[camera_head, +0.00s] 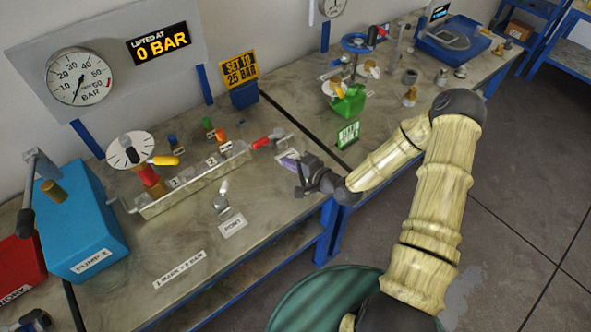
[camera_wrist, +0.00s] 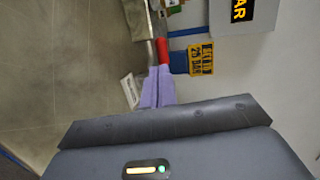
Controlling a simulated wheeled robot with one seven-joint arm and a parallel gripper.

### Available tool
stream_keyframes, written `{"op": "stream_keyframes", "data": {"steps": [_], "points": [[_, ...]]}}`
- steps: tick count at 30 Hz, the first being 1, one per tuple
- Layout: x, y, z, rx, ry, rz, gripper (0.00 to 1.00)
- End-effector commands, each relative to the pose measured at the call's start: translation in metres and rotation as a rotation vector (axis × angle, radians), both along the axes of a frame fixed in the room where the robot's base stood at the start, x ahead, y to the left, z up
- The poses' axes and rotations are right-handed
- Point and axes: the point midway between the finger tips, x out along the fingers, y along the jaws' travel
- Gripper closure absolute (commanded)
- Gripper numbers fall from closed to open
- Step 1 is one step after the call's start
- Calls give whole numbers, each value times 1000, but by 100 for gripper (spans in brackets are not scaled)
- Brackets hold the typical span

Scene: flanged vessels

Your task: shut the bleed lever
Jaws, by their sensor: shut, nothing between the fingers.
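The bleed lever (camera_head: 262,142) has a red handle and sits at the right end of the long metal manifold (camera_head: 195,180). In the wrist view its red handle (camera_wrist: 163,50) lies just beyond my fingertips. My gripper (camera_head: 287,159) is low over the bench, at the right of the lever. Its lavender fingers are together with nothing between them, as the wrist view of my gripper (camera_wrist: 158,70) shows. The tips look very close to the handle's end; I cannot tell whether they touch it.
A round bar gauge (camera_head: 79,77) and a "0 BAR" display (camera_head: 158,45) are on the back panel. A yellow "SET TO 25 BAR" sign (camera_head: 239,67) stands behind. Left are a blue box (camera_head: 85,222) and a red box (camera_head: 18,268). The bench front is mostly clear.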

Motion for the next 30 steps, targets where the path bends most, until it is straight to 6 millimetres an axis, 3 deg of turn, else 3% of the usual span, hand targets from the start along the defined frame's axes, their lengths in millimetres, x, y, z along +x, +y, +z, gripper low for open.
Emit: {"op": "stream_keyframes", "data": {"steps": [7, 24, 30], "points": [[-21, -14, 7, 0, -1, 0, 100], [-21, -17, 7, -3, 0, -4, 100], [-26, -21, 2, -145, 11, 45, 100]]}}
